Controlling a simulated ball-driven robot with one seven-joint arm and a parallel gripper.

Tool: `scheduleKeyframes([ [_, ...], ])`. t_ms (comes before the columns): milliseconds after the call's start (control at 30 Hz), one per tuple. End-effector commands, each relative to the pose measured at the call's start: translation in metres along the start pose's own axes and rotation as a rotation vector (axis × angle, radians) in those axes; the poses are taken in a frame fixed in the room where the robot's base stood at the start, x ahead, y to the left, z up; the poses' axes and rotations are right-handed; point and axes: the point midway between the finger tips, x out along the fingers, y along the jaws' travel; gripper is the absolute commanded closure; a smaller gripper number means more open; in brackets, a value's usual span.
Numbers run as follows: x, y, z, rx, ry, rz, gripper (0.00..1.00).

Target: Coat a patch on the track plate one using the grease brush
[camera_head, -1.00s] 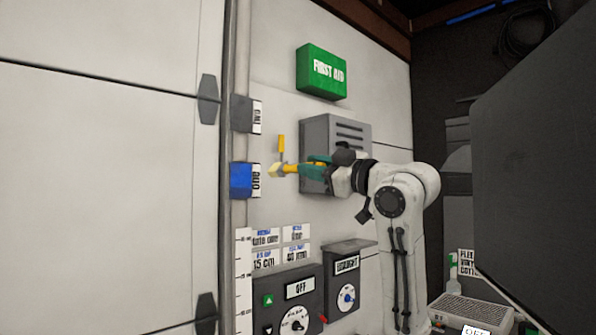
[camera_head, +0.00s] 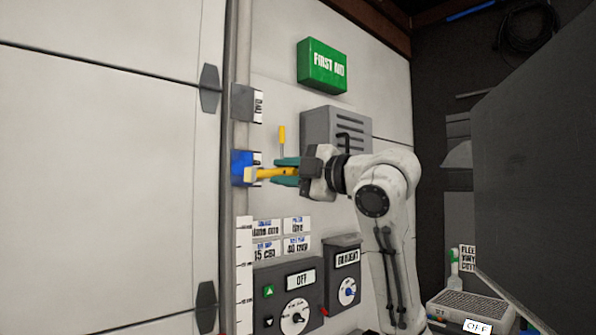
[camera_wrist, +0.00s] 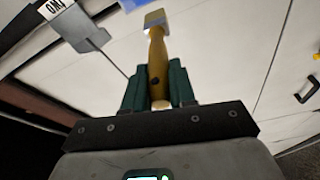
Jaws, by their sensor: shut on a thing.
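My gripper (camera_head: 286,171) has teal fingers shut on the yellow handle of the grease brush (camera_head: 264,173), held roughly level and pointing left. Its pale head overlaps the lower right of the blue track plate one (camera_head: 238,166) in the head view; I cannot tell whether they touch. The plate's label is partly hidden behind the brush. In the wrist view the brush (camera_wrist: 157,55) stands out between the fingers (camera_wrist: 153,88), its head at the top edge.
A grey plate (camera_head: 242,102) labelled two is mounted above the blue one. A yellow upright bar (camera_head: 282,139) is just above my fingers. A grey louvred box (camera_head: 325,125), a green first aid box (camera_head: 322,66) and control boxes (camera_head: 288,296) are on the wall.

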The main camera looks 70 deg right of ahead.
Motion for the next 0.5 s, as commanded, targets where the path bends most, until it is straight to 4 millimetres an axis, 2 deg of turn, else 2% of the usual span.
scheduleKeyframes([
  [167,0.007,-0.003,-0.001,-0.038,0.002,-0.010,1.00],
  [500,0.039,-0.002,0.007,-0.034,0.002,-0.011,1.00],
])
